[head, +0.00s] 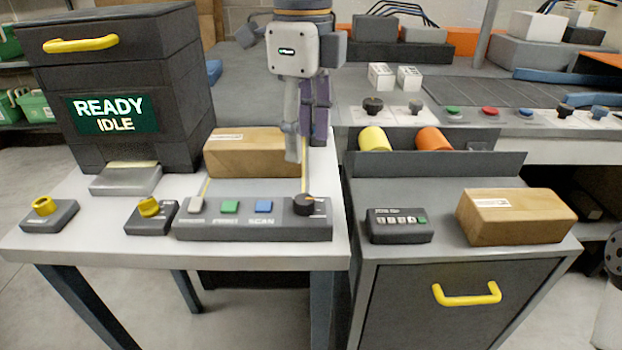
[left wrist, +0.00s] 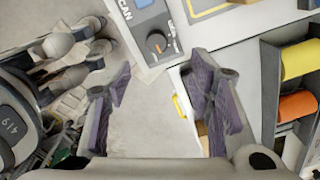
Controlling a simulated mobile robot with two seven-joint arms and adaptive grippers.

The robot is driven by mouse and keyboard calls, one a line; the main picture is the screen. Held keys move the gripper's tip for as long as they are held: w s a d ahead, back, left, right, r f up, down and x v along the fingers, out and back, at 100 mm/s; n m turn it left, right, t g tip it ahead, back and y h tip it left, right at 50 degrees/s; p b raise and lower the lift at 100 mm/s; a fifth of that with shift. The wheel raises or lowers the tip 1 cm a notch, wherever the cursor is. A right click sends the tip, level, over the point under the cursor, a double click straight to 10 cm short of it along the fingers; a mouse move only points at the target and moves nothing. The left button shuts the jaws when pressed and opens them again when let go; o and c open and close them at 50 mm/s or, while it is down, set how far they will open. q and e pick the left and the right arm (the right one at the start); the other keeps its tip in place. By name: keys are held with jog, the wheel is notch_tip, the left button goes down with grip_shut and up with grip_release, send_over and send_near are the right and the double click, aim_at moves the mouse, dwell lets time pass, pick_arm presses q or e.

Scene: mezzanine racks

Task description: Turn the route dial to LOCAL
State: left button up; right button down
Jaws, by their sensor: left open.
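A button panel (head: 254,230) lies along the front of the left white table, with a dark round dial (head: 305,204) at its right end. In the left wrist view the dial (left wrist: 157,42) shows an orange pointer mark; the lettering beside it is too small to read surely. I cannot confirm that it is the route dial or read its setting. My left gripper (head: 305,147) hangs above and behind the dial, apart from it. In the left wrist view its purple fingers (left wrist: 160,108) are spread and empty. My right gripper is not visible.
A cardboard box (head: 250,155) stands behind the panel, close to my left gripper. Two yellow-knobbed units (head: 43,207) (head: 149,208) sit to the left, before a dark printer-like cabinet (head: 150,75) reading READY IDLE. A small keypad (head: 398,226) and another box (head: 515,216) rest on the right cabinet.

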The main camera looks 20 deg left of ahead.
aim_at(304, 199)
pick_arm(q)
jog(key=f, duration=1)
jog(key=shift+s+f, duration=0.25)
grip_shut()
